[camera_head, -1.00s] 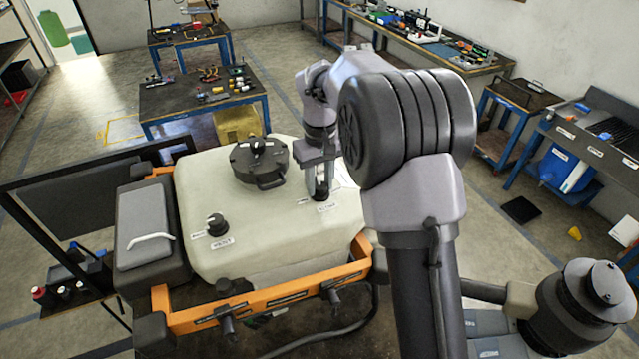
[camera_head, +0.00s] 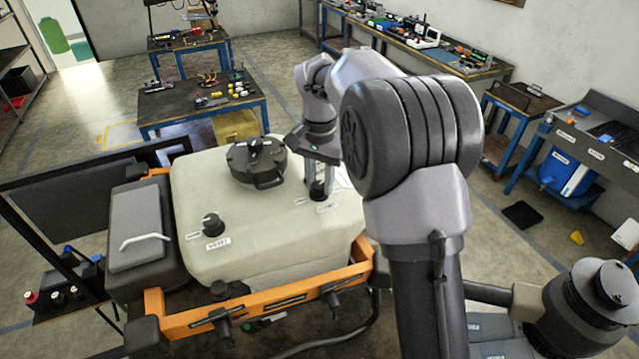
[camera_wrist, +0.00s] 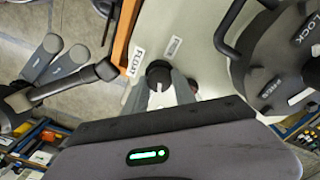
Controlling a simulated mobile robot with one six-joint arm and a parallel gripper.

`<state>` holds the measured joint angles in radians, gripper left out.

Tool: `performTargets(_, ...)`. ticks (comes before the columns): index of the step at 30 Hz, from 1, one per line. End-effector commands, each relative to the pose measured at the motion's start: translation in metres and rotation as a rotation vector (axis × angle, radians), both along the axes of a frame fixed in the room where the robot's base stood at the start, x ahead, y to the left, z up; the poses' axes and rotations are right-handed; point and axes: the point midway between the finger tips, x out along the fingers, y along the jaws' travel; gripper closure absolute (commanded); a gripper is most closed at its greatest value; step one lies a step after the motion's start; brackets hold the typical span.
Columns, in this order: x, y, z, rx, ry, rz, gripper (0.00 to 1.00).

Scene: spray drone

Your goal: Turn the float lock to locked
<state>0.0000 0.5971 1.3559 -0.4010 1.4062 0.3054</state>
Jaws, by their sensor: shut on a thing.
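A small dark round knob (camera_wrist: 159,74) stands on the pale tank (camera_head: 215,262), beside two white label plates. One label (camera_wrist: 137,62) seems to read FLOAT, so I take the knob as the float lock. In the head view the knob (camera_head: 318,190) is at the tank's right side, partly hidden by my gripper. My gripper (camera_wrist: 162,88) points down at it, its two grey fingers shut on its sides. Which setting the knob points to cannot be told.
A black round lid (camera_head: 255,162) with a handle sits left of my gripper; LOCK and FREE are printed on it in the wrist view. A second black knob (camera_head: 211,223) with a VENT label stands at the tank's front left. An orange frame (camera_head: 270,297) borders the tank.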

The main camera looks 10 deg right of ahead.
Motion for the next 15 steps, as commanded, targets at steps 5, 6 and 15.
performTargets(5, -0.0002, -0.0001, -0.0011, 0.0, 0.0, -0.129, 1.0)
performTargets(6, -0.0003, -0.0001, -0.001, 0.0, 0.0, -0.155, 1.0)
performTargets(15, -0.0003, -0.0001, -0.0004, 0.0, 0.0, -0.291, 1.0)
